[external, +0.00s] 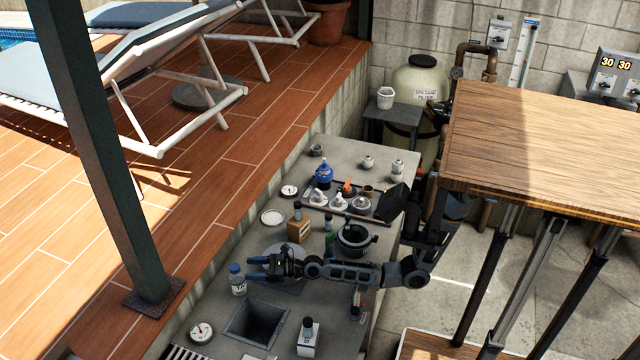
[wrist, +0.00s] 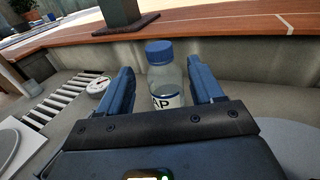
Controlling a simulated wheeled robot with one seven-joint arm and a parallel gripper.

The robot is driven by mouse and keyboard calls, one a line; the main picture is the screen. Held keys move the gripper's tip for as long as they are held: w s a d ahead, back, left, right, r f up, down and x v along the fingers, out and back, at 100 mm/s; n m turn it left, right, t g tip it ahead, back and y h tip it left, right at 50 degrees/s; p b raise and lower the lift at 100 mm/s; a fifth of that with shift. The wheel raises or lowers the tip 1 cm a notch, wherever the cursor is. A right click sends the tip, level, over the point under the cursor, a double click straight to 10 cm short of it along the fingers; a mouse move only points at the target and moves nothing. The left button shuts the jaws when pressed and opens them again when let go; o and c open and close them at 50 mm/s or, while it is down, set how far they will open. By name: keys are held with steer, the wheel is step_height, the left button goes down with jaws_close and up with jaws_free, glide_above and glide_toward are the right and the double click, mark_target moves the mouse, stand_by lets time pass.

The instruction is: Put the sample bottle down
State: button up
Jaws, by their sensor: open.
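The sample bottle (external: 237,281) is clear with a blue cap and a white label. It stands upright on the grey counter (external: 226,313) near the deck-side edge. In the wrist view the bottle (wrist: 164,78) is between and beyond the two blue fingers of my gripper (wrist: 163,90), with visible gaps on both sides. My gripper (external: 254,268) is open and low over the counter, its fingers pointing at the bottle. The lower part of the bottle is hidden by the gripper body in the wrist view.
A square sink opening (external: 257,322), a round gauge (external: 201,332) and a white box-shaped container (external: 308,338) are in front. A brown box (external: 299,228) and a black bowl (external: 355,238) stand behind my arm. The raised deck (external: 200,215) borders the counter.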

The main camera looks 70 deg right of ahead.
steer(key=shift+v, duration=2.6)
